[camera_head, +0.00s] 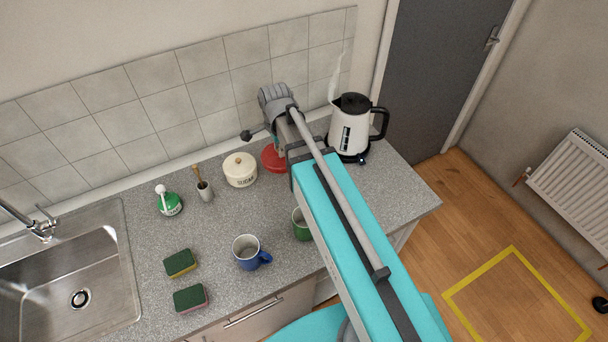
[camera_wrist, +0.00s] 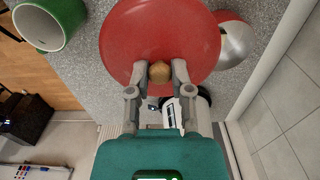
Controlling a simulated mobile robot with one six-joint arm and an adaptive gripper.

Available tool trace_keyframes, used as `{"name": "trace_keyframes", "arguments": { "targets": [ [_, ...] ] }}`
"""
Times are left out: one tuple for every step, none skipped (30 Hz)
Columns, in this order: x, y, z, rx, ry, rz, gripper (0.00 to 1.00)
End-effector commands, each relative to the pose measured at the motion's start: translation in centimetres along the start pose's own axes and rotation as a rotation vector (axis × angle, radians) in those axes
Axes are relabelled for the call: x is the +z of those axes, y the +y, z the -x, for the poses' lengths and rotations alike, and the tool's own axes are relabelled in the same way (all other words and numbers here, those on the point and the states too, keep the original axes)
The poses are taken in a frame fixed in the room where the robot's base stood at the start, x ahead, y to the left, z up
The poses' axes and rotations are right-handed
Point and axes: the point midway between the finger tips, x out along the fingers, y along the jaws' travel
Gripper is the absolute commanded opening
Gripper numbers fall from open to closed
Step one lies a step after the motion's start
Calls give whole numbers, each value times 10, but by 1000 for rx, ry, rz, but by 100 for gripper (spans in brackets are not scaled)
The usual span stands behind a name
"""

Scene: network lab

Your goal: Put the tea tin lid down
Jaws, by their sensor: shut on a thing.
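The tea tin lid (camera_wrist: 130,35) is a red disc with a round wooden knob (camera_wrist: 159,71). In the wrist view my gripper (camera_wrist: 160,75) is shut on the knob, one finger on each side, and the lid's top faces the camera. In the head view a red round shape (camera_head: 272,159) shows beside my arm, partly hidden by it. A round red tin with a silvery inside (camera_wrist: 235,42) shows partly behind the lid's right edge in the wrist view. I cannot tell how far the lid is above the counter.
The white kettle (camera_head: 350,138) steams to the right of my wrist. The cream sugar pot (camera_head: 240,170) is left of the red shape. A green mug (camera_head: 300,224) and a blue mug (camera_head: 247,252) stand nearer the front. Grey counter (camera_head: 224,216) is bare between pot and mugs.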

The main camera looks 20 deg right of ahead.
Motion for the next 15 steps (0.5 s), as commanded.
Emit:
{"name": "trace_keyframes", "arguments": {
  "targets": [
    [0, 0, -11, 0, 0, 0, 0],
    [0, 0, -14, 0, 0, 0, 0],
    [0, 0, -19, 0, 0, 0, 0],
    [0, 0, -22, 0, 0, 0, 0],
    [0, 0, -24, 0, 0, 0, 0],
    [0, 0, -28, 0, 0, 0, 0],
    [0, 0, -30, 0, 0, 0, 0],
    [0, 0, -32, 0, 0, 0, 0],
    [0, 0, -33, 0, 0, 0, 0],
    [0, 0, -34, 0, 0, 0, 0],
    [0, 0, -34, 0, 0, 0, 0],
    [0, 0, -35, 0, 0, 0, 0],
    [0, 0, -35, 0, 0, 0, 0],
    [0, 0, -34, 0, 0, 0, 0],
    [0, 0, -34, 0, 0, 0, 0]
  ]
}}
